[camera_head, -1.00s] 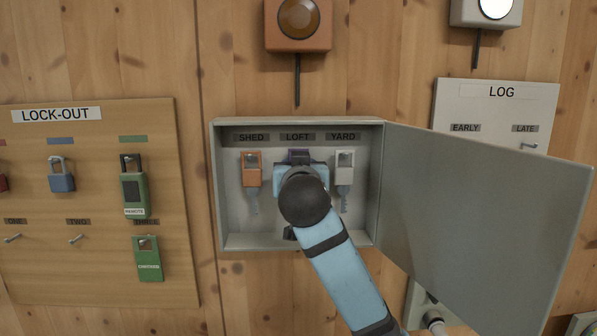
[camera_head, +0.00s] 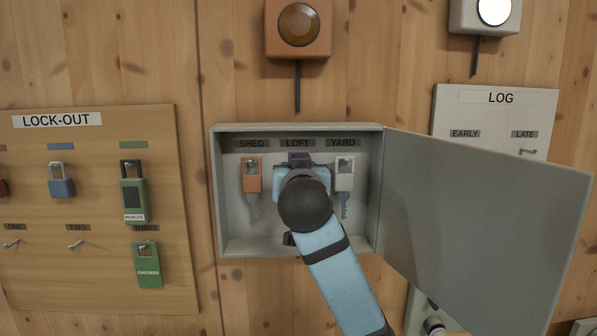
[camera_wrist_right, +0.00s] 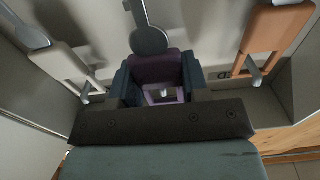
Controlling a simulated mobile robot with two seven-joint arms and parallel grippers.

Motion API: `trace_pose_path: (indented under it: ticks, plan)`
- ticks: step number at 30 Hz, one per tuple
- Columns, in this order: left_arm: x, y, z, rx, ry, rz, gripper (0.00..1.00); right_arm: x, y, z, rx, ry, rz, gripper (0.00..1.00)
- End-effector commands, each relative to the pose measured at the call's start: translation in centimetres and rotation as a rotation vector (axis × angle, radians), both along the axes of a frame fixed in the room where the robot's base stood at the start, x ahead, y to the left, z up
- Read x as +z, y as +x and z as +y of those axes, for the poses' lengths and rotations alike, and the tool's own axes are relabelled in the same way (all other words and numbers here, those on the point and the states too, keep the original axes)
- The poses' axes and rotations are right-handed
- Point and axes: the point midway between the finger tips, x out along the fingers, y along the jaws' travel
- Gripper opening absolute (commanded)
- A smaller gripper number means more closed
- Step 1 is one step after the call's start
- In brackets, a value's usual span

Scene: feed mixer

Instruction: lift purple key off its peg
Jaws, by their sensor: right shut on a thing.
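The purple key (camera_head: 299,158) is in the open key cabinet (camera_head: 262,240), under the LOFT label. My right gripper (camera_head: 300,172) is in front of it and hides most of it in the head view. In the right wrist view, the two fingers of my right gripper (camera_wrist_right: 160,85) are shut on the purple head of the key (camera_wrist_right: 160,68). The light end of a peg (camera_wrist_right: 164,93) shows in the window of the key's head. The grey shaft of the key (camera_wrist_right: 149,40) extends beyond the head. My left gripper is out of view.
An orange key (camera_head: 252,176) hangs under SHED and a white key (camera_head: 345,174) under YARD, close on either side of my gripper. The cabinet door (camera_head: 480,230) stands open at the right. A lock-out board (camera_head: 100,285) is at the left.

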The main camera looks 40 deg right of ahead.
Motion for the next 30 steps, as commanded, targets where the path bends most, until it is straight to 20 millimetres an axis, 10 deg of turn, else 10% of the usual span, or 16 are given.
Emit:
trace_pose_path:
  ticks: [30]
  plan:
    - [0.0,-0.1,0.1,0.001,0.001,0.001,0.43,0.0,-3.6,2.3,0.001,0.001,-0.001,0.19]
